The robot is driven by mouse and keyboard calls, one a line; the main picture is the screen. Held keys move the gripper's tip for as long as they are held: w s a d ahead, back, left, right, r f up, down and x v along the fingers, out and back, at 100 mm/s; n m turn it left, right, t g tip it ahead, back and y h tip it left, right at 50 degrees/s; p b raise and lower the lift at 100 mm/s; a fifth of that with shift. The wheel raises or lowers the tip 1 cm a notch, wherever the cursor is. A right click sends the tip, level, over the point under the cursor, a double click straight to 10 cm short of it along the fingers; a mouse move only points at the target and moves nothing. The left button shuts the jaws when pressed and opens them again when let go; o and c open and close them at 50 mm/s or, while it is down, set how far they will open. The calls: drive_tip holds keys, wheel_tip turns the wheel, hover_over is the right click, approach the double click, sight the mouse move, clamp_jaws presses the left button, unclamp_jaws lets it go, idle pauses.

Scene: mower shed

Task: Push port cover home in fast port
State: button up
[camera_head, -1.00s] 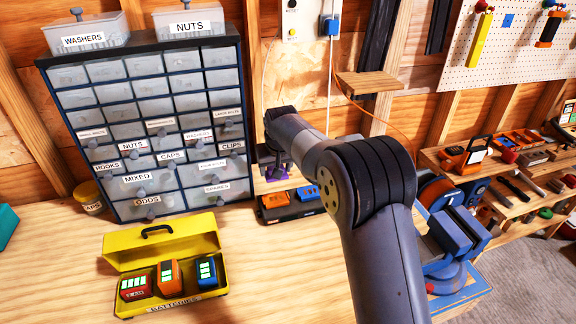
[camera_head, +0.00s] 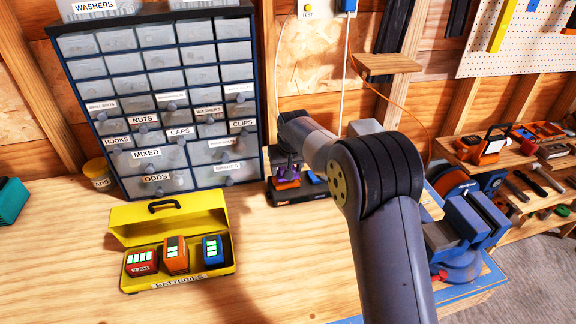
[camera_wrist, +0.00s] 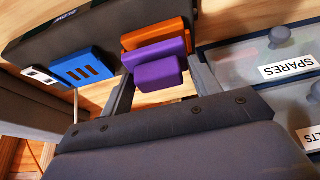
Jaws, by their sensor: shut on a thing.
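My gripper (camera_wrist: 158,82) is shut on a purple block-shaped cover (camera_wrist: 155,72), which shows between its fingers in the wrist view. The cover lies against or just in front of an orange port block (camera_wrist: 142,40) on the dark charger (camera_wrist: 60,32); I cannot tell whether it is fully seated. A blue port block (camera_wrist: 83,68) with dark slots is to the left. In the head view my gripper (camera_head: 286,166) is over the left part of the charger (camera_head: 305,193), with the purple cover (camera_head: 285,171) just above the orange part. The arm hides some of the charger.
A drawer cabinet (camera_head: 155,110) stands directly left of the charger. A yellow battery box (camera_head: 135,233) with three batteries sits nearer on the bench. A blue vise (camera_head: 465,225) is to the right. The front of the bench (camera_head: 300,270) is clear.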

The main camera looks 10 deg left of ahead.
drive_tip(key=shift+a+f+p, duration=0.15)
drive_tip(key=shift+f+p, duration=0.05)
drive_tip(key=shift+p, duration=0.1)
idle(1.2)
drive_tip(key=shift+f, duration=0.4)
drive_tip(key=shift+f+b, duration=0.65)
drive_tip(key=shift+b, duration=0.05)
drive_tip(key=shift+f, duration=0.15)
drive_tip(key=shift+w+a, duration=0.2)
drive_tip(key=shift+a, duration=0.05)
drive_tip(key=o, duration=1)
drive_tip(key=shift+d, duration=0.1)
drive_tip(key=shift+o, duration=0.6)
drive_tip(key=shift+r+b, duration=0.25)
drive_tip(key=shift+b, duration=0.15)
drive_tip(key=b+v, duration=0.2)
drive_tip(key=v, duration=0.8)
drive_tip(key=shift+r, duration=0.25)
drive_tip(key=shift+s+d+r, duration=0.2)
drive_tip(key=shift+d+r, duration=0.05)
drive_tip(key=shift+r, duration=0.15)
